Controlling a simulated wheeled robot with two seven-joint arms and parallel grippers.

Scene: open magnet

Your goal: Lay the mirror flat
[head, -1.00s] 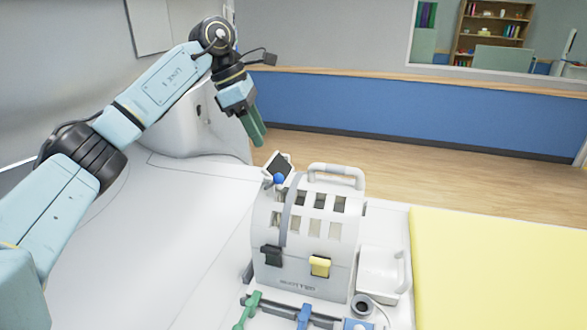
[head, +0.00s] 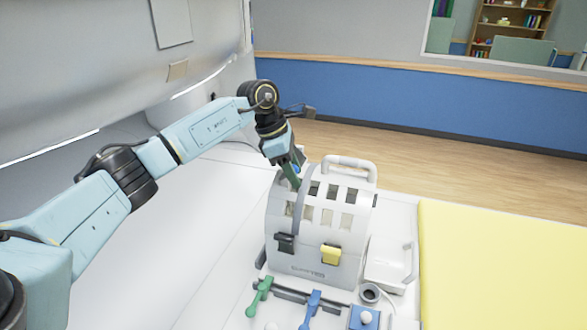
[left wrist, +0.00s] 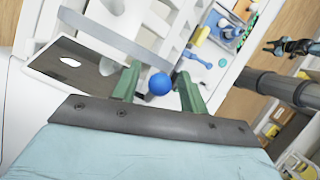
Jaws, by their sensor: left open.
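The mirror (left wrist: 70,68) is a dark panel in a pale frame with a white oval reflection, at the left in the left wrist view. In the head view it is hidden behind my gripper at the top of the white head coil (head: 318,240). A blue ball knob (left wrist: 159,84) sits between the green fingers in the left wrist view. My left gripper (head: 293,178) is open, with its fingers on either side of the knob (head: 297,168). I cannot tell if either finger touches it.
The coil has a white top handle (head: 350,162), a black latch (head: 285,243) and a yellow latch (head: 330,253). Green (head: 260,296) and blue (head: 312,308) levers stand in front. A yellow pad (head: 505,270) lies at right. The white bed surface at left is clear.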

